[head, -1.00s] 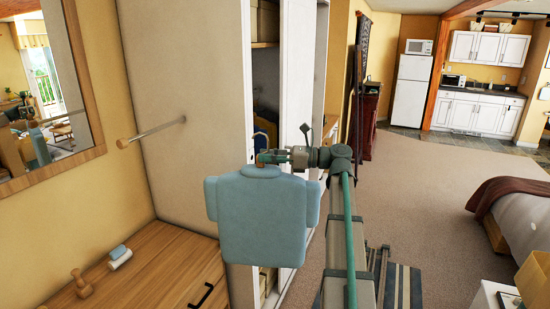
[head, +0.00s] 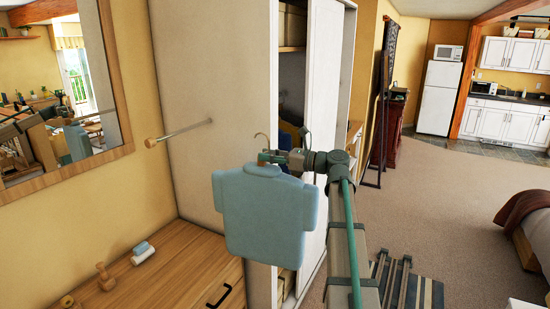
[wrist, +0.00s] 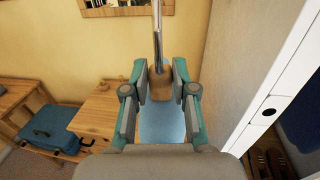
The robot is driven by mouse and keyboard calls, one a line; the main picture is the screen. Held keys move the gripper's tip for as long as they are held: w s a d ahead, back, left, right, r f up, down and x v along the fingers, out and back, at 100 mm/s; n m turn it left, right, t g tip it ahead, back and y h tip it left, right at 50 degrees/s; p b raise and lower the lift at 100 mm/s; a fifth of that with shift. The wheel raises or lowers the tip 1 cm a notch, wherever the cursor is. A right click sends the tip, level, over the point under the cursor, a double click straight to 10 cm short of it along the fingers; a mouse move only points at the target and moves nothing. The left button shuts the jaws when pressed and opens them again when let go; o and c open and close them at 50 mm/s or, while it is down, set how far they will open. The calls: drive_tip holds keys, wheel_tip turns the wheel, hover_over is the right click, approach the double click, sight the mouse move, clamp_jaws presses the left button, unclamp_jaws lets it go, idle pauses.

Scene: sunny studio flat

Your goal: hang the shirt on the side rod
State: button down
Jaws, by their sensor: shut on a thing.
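A light blue shirt (head: 262,215) hangs upright on a hanger. The hanger's thin hook (head: 262,138) rises above the shirt's collar. My gripper (head: 268,157) is shut on the hanger at its neck, just above the shirt. In the wrist view my gripper (wrist: 160,92) has its fingers on both sides of the wooden hanger neck (wrist: 159,84), with part of the shirt (wrist: 162,122) below. The side rod (head: 185,132), metal with a wooden knob at its end, sticks out from the wardrobe's side panel. The shirt is right of the rod and apart from it.
The white wardrobe (head: 222,70) stands behind the shirt, its front partly open. A wooden dresser (head: 185,265) with small items is below left, under a wall mirror (head: 125,85). A blue case (wrist: 48,130) shows in the wrist view. Open carpet lies to the right.

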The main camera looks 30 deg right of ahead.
drive_tip(key=shift+w+a+m+t+h, duration=0.35)
drive_tip(key=shift+w+a, duration=1)
drive_tip(key=shift+w, duration=0.35)
drive_tip(key=shift+w+a+m+t+h, duration=0.25)
drive_tip(key=shift+w+a+h, duration=0.15)
drive_tip(key=shift+w+a, duration=1.15)
drive_tip(key=shift+w+a+m+t+h, duration=0.35)
drive_tip(key=shift+w+a, duration=0.75)
drive_tip(key=shift+w, duration=0.8)
